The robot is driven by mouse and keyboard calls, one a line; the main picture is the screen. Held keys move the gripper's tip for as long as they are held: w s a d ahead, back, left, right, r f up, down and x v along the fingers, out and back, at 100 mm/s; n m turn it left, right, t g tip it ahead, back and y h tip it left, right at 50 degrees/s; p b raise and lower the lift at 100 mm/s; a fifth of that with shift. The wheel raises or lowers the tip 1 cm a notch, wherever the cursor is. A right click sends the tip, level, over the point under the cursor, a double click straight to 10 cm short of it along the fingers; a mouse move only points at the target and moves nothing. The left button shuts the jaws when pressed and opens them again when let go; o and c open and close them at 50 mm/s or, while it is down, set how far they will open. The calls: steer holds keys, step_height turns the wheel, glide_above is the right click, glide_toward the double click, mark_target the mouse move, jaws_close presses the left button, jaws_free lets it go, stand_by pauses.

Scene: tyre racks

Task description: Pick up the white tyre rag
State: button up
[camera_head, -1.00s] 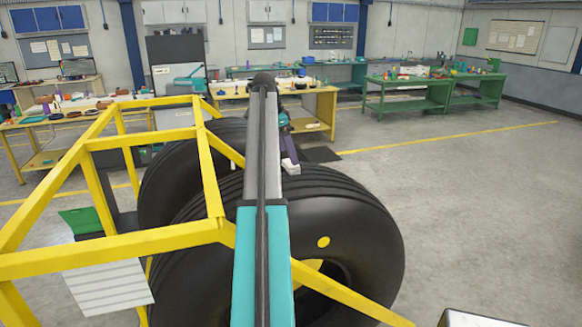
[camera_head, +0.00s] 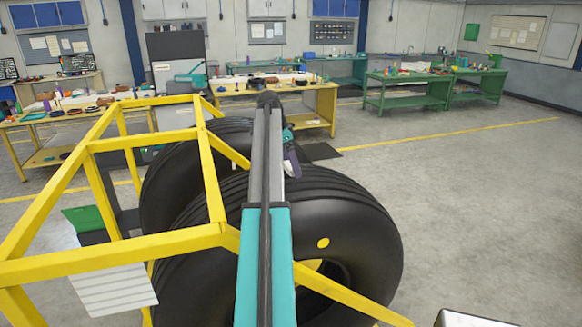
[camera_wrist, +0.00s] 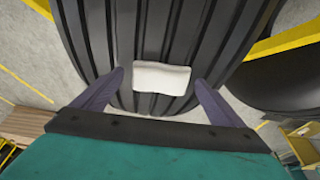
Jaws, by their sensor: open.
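The white tyre rag (camera_wrist: 161,77) lies on the grooved tread of a large black tyre (camera_wrist: 208,35) in the wrist view. My gripper (camera_wrist: 160,82) is open, with one finger on each side of the rag and clear gaps between. I cannot tell how far the fingertips are above the tread. In the head view, my gripper (camera_head: 291,166) shows small and partly hidden behind my arm, over the far top of the front tyre (camera_head: 345,215).
A yellow frame (camera_head: 213,175) surrounds the tyres on the left, with a bar crossing in front. A second tyre (camera_head: 165,170) stands behind. Yellow benches (camera_head: 318,105) and green benches (camera_head: 405,93) stand farther back. The floor at the right is open.

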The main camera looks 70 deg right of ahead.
steer(key=shift+f, duration=0.25)
stand_by(0.4)
steer(key=c, duration=1.2)
steer(key=shift+d+r, duration=0.1)
steer(key=shift+r, duration=0.1)
steer(key=shift+r+b, duration=1.35)
steer(key=shift+r, duration=0.2)
steer(key=s+a+b, duration=0.2)
steer(key=s+a, duration=0.1)
steer(key=a, duration=0.1)
steer(key=s+a+r+b, duration=0.1)
steer(key=s+a+b, duration=0.1)
steer(key=a, duration=0.3)
steer(key=s+a+b, duration=0.1)
steer(key=s+a, duration=0.2)
steer(key=a, duration=0.1)
steer(key=shift+s+a+r+b, duration=0.25)
steer(key=shift+s+a+b, duration=0.05)
steer(key=shift+s+b, duration=0.1)
